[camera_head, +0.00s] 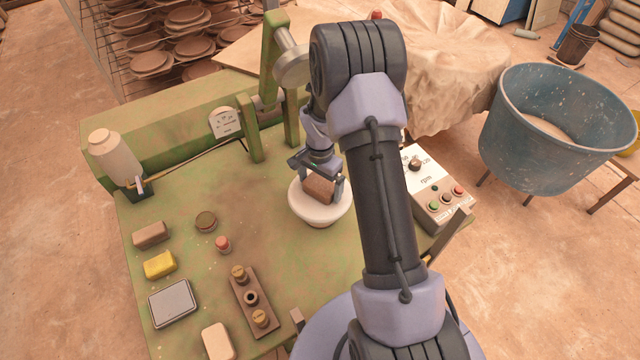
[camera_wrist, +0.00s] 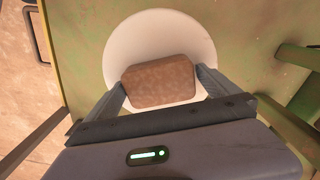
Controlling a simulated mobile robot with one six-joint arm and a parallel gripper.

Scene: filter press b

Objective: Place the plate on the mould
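My gripper (camera_head: 320,188) is over the round white mould (camera_head: 303,211), with its fingers on both sides of a brown clay-like block (camera_head: 320,187). In the wrist view, the fingertips (camera_wrist: 160,84) appear to touch the ends of the block (camera_wrist: 160,80). The block hides the front-middle of the mould (camera_wrist: 150,32); I cannot tell whether it rests on it or is just above. No plate is in my gripper. A flat grey rectangular slab (camera_head: 173,303) lies at the table's front left; I cannot tell if it is the plate.
The green table (camera_head: 190,190) also holds a brown block (camera_head: 150,235), a yellow sponge (camera_head: 159,265), a wooden holder (camera_head: 252,301) and a white bottle (camera_head: 115,158). A control box (camera_head: 440,195) stands right of the mould. A green press frame (camera_head: 268,75) rises behind.

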